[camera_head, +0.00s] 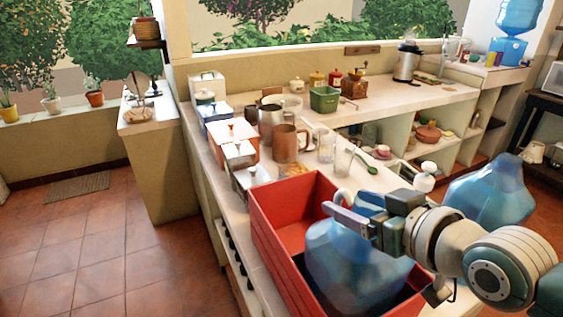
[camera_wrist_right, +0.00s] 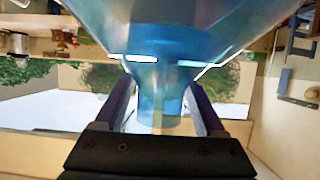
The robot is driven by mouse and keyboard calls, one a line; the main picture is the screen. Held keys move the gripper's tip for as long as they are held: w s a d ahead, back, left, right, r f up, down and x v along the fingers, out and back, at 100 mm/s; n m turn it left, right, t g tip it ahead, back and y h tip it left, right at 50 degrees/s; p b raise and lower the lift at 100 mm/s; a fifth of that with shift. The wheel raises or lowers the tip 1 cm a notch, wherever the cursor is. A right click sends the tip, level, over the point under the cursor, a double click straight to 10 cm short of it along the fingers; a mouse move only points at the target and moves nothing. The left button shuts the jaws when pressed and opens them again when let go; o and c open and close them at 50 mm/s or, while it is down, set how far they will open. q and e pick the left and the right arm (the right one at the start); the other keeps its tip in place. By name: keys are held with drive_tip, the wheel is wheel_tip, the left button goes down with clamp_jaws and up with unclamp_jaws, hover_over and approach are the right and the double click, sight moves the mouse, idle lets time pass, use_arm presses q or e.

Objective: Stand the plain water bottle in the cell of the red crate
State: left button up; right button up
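The red crate (camera_head: 279,234) stands on the near end of the counter. A translucent blue water bottle (camera_head: 345,260) stands roughly upright inside it, filling much of its near part; its base is hidden by the crate wall. My right gripper (camera_head: 347,206) reaches in from the right at the bottle's neck. In the right wrist view, its fingers (camera_wrist_right: 160,100) lie on both sides of the neck (camera_wrist_right: 160,108) and look closed on it. A second blue bottle (camera_head: 490,193) stands to the right, partly behind my right arm. My left gripper is not in view.
White and orange boxes (camera_head: 232,135) line the counter's left edge. A green basket (camera_head: 324,99) and a blender (camera_head: 406,63) are farther back. The tiled floor (camera_head: 90,240) at left is clear.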

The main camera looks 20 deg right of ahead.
drive_tip(key=o, duration=0.4)
drive_tip(key=shift+s, duration=0.1)
drive_tip(key=v, duration=0.9)
drive_tip(key=shift+s+r, duration=0.2)
drive_tip(key=shift+s, duration=0.15)
